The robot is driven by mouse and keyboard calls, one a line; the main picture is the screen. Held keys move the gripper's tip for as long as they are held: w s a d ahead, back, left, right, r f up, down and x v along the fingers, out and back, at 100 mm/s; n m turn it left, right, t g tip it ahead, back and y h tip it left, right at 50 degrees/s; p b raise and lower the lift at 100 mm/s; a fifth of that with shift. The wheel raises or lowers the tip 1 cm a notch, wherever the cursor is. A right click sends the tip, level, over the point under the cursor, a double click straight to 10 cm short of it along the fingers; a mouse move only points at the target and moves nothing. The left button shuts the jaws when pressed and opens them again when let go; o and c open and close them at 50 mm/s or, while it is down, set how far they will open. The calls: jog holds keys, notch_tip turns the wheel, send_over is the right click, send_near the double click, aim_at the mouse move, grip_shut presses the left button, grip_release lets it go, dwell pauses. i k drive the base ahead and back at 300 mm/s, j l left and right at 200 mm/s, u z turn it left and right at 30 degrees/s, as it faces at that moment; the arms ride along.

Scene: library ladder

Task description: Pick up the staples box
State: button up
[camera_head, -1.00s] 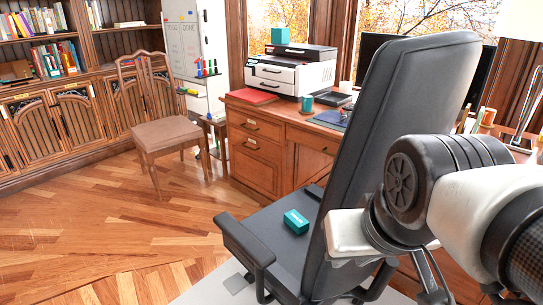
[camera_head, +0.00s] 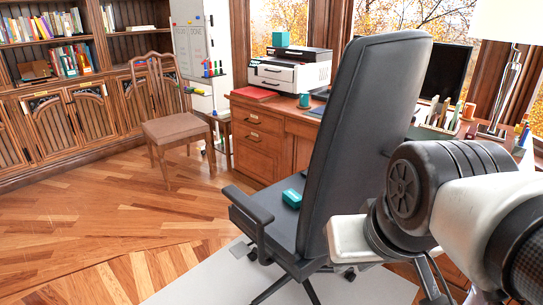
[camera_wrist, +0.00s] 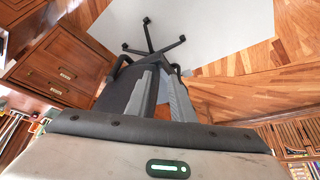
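A small teal box with pale lettering (camera_head: 292,198), which looks like the staples box, lies on the seat of the dark office chair (camera_head: 372,130), near the backrest. Another teal box (camera_head: 281,39) sits on top of the printer. My gripper (camera_head: 347,240) is at the right of the head view, in front of the chair's backrest, with its fingers hidden. In the wrist view two grey finger-like strips (camera_wrist: 163,95) point towards the chair; their opening is unclear. I see no box between them.
The chair's armrest (camera_head: 251,205) borders the seat. A wooden chair (camera_head: 172,130) stands at the back left. The wood floor at left is open.

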aim_at(291, 198)
jog(key=i+j+z, duration=0.2)
jog(key=i+j, duration=0.2)
jog(key=j, duration=0.2)
jog(key=i+j+z, duration=0.1)
jog(key=j, duration=0.2)
jog(key=i+j+z, duration=0.1)
jog(key=j, duration=0.25)
jog(key=i+j+z, duration=0.25)
jog(key=i+j, duration=0.15)
jog(key=j, duration=0.3)
jog(key=i+j+z, duration=0.1)
jog(key=j, duration=0.25)
